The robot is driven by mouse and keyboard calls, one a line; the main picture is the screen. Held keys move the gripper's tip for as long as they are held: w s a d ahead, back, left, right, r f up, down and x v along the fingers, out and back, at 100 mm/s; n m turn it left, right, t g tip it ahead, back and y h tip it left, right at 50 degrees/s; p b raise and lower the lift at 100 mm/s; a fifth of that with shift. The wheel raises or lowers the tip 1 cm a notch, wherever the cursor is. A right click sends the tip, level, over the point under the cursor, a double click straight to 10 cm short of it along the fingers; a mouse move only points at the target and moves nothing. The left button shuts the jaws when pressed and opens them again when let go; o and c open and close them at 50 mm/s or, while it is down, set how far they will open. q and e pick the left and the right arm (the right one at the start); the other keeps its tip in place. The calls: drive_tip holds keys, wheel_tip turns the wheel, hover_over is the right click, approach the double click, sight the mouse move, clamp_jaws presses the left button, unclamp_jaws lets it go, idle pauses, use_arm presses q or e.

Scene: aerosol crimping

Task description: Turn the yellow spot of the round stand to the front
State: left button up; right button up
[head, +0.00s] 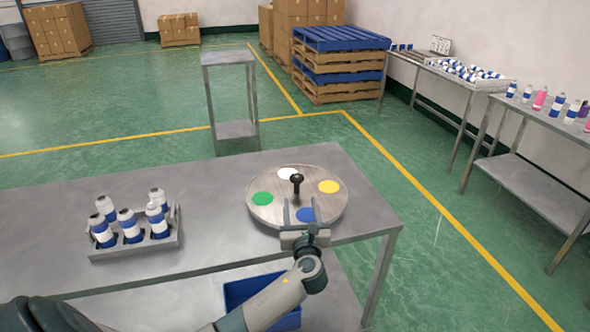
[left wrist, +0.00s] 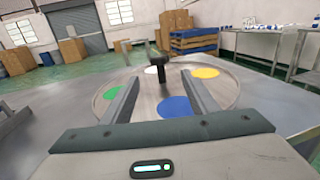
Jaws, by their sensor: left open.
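The round stand (head: 270,217) is a wooden-looking disc on the metal table, with a dark knobbed post (head: 297,182) at its middle. Its yellow spot (head: 329,187) is at the right, toward the back. The white spot (head: 287,174) is at the back, the green spot (head: 262,198) at the left and the blue spot (head: 306,215) at the front. My left gripper (head: 300,213) is open over the stand's front part, its fingers pointing toward the post. In the left wrist view the post (left wrist: 159,75) stands beyond and between the open fingers. My right gripper is out of view.
A metal tray (head: 135,249) with several white and blue cans stands on the table (head: 215,190) at the left. A blue bin (head: 240,291) is below the table. Side tables with cans stand at the right.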

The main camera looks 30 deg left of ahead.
sight(296, 176)
use_arm(q)
drive_tip(key=shift+s+d+r, duration=0.15)
drive_tip(key=shift+s+r, duration=0.05)
drive_tip(key=p+x, duration=0.1)
drive_tip(key=x, duration=1.4)
drive_tip(key=shift+w+a+p, duration=0.15)
drive_tip(key=shift+a+p, duration=0.1)
drive_tip(key=shift+p, duration=0.15)
drive_tip(key=shift+x, duration=1)
drive_tip(key=shift+c, duration=0.6)
clamp_jaws()
